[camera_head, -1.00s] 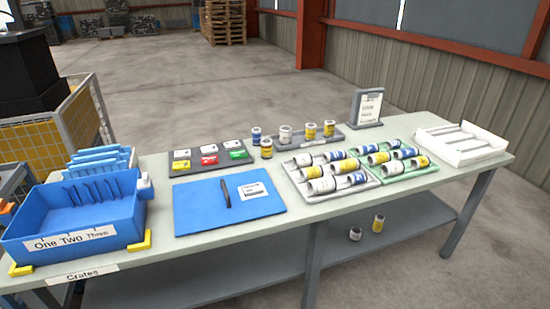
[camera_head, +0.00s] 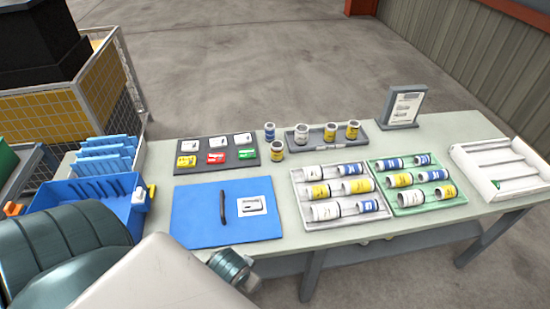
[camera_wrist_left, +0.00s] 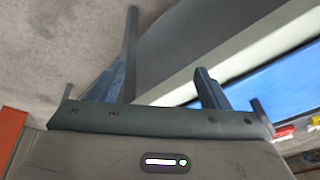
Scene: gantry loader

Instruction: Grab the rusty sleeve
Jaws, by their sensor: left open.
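No sleeve in view shows clear rust, and I cannot tell which one is the rusty sleeve. Several white, yellow and blue banded sleeves lie in the white tray (camera_head: 298,196) and the green tray (camera_head: 375,176). Three sleeves stand upright in the grey rack (camera_head: 320,144). My left gripper (camera_wrist_left: 165,82) is open and empty in the left wrist view, below the blurred table edge. In the head view my left arm crosses the lower left; its fingers are out of frame. My right gripper is not in view.
A blue mat (camera_head: 195,212) with a dark handle-like object lies mid-table. A grey card board (camera_head: 250,165) lies behind it. A blue crate (camera_head: 125,190) stands left, partly behind my arm. A white slotted tray (camera_head: 470,170) is far right. A sign stand (camera_head: 402,105) stands at the back.

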